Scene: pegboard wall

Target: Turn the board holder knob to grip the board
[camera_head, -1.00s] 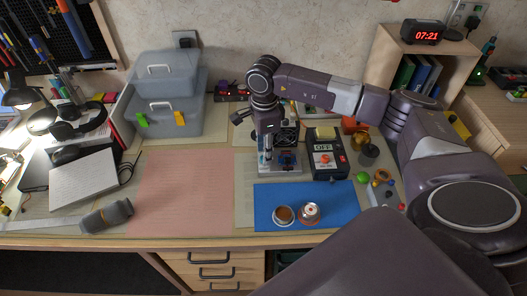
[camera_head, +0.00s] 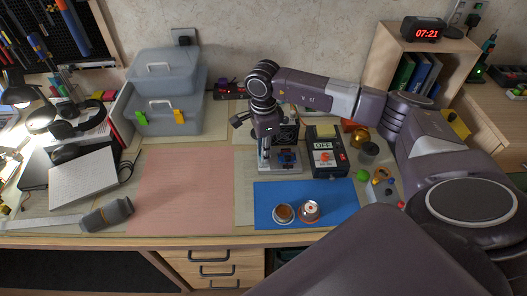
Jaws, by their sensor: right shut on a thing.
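The board holder (camera_head: 287,168) is a small metal frame standing on the table behind the blue mat, with a small blue board (camera_head: 286,157) in it. My right gripper (camera_head: 265,158) reaches down from above at the left side of the holder. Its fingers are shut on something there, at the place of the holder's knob. The knob itself is hidden by the fingers and too small to make out. I cannot tell whether the holder's jaws touch the board. My left gripper is not in the picture.
A black box marked OFF (camera_head: 327,158) stands just right of the holder. Two small round tins (camera_head: 309,209) sit on the blue mat (camera_head: 340,198) in front. Grey storage boxes (camera_head: 168,100) stand at the back left. The pink mat (camera_head: 182,190) is bare.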

